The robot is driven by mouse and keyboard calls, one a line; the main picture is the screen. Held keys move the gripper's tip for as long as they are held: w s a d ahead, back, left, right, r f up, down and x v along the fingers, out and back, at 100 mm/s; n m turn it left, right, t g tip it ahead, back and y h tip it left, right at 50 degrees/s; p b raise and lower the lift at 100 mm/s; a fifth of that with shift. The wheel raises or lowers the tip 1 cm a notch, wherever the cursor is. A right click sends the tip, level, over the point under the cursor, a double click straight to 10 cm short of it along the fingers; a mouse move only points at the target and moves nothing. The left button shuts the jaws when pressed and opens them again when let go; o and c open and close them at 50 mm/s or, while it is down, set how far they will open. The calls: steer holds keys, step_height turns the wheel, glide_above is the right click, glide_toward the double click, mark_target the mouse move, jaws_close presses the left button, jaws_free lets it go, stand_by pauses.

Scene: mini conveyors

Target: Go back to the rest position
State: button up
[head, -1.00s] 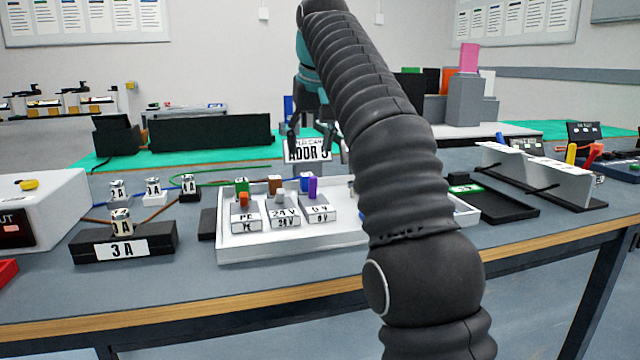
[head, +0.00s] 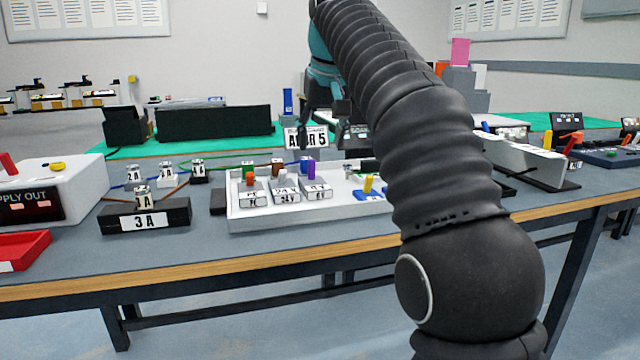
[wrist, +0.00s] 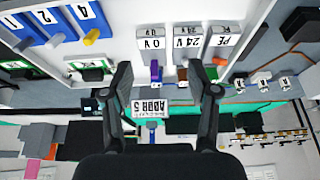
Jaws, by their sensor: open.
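My gripper (head: 322,138) hangs above the bench behind the white tray (head: 240,222), open, with nothing seen between its fingers. In the wrist view the two dark fingers of my gripper (wrist: 165,85) are spread apart, with the ADDR 5 sign (wrist: 151,107) showing beyond and between them. The tray holds terminal blocks labelled PE, 24 V (head: 286,197) and 0 V (head: 317,191), with coloured levers. My arm covers the right part of the tray in the head view.
A black 3 A fuse holder (head: 175,216) and a white supply box (head: 75,195) stand left of the tray. A red bin (head: 35,243) lies at the left front. A sloped white panel (head: 530,163) stands at the right. The bench's front strip is clear.

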steer(key=s+d+f, duration=0.3)
steer(key=s+d, duration=0.3)
steer(key=s, duration=0.1)
steer(key=s+d+f+m, duration=0.1)
steer(key=s+d+f, duration=0.2)
steer(key=s+f, duration=0.5)
steer(key=s+d+f+m, duration=0.1)
steer(key=s+d+f, duration=0.2)
steer(key=s+f, duration=0.5)
steer(key=s+d+f+t+h, duration=0.1)
steer(key=s+d+f, duration=0.2)
steer(key=s+f, duration=0.5)
step_height(320, 180, down, 2)
steer(key=shift+s+d+f+m, duration=0.2)
steer(key=shift+d+f+m, duration=0.05)
steer(key=shift+m, duration=0.15)
